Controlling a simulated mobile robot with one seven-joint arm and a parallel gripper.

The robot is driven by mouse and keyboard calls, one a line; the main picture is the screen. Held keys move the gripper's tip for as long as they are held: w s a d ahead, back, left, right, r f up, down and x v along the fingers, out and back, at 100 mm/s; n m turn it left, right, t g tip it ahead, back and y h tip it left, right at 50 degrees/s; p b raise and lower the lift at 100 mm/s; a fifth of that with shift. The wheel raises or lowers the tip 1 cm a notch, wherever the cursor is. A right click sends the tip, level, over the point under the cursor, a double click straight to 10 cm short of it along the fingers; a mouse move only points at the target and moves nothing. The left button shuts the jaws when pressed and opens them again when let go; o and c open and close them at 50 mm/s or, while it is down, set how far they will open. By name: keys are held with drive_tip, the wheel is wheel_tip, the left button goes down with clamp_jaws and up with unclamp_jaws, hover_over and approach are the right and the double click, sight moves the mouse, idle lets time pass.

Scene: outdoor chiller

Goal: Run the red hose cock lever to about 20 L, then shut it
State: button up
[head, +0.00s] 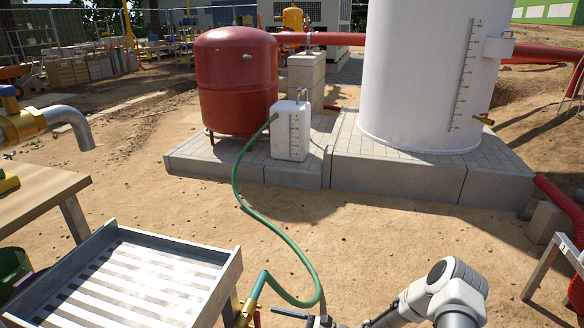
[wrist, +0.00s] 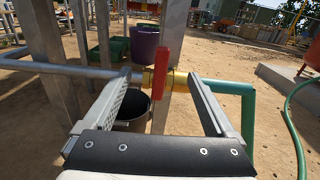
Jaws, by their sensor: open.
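The red cock lever (wrist: 161,68) stands upright in the wrist view, crosswise to the pipe, on a brass cock (wrist: 178,80). My gripper (wrist: 160,77) is open, with one finger on each side of the lever and a visible gap to both. In the head view my gripper is partly cut off at the bottom edge, near the brass fitting (head: 246,312). A green hose (head: 262,217) runs from the fitting to a white container (head: 291,132) with a marked scale, standing on the paving. The liquid level in it cannot be read. The hose also shows in the wrist view (wrist: 248,110).
A slatted metal tray (head: 130,280) stands at the lower left, beside a wooden bench (head: 35,198) with a metal spout above it. A red tank (head: 237,80) and a large white tank (head: 425,75) stand behind. A dark bucket (wrist: 132,108) is below the pipe. Sandy ground lies between.

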drive_tip(key=shift+v, duration=1.7)
drive_tip(key=p+v, duration=0.3)
drive_tip(key=v, duration=1.4)
drive_tip(key=s+a+r+n+g+h, duration=0.15)
drive_tip(key=r+n+g+h, duration=0.45)
drive_tip(key=r, duration=0.7)
drive_tip(key=s+a+r+n+g+h, duration=0.15)
drive_tip(key=r+n+h, duration=0.4)
drive_tip(key=r, duration=0.75)
drive_tip(key=s+a+r+n+t+h, duration=0.3)
drive_tip(key=s+r+n+t+h, duration=0.55)
drive_tip(key=s+r, duration=0.7)
wheel_tip(320, 180, up, 24)
drive_tip(key=w+n+g+y+p, duration=0.1)
drive_tip(key=y+p, duration=0.2)
drive_tip(key=p, duration=1.9)
drive_tip(key=shift+n+g, duration=0.3)
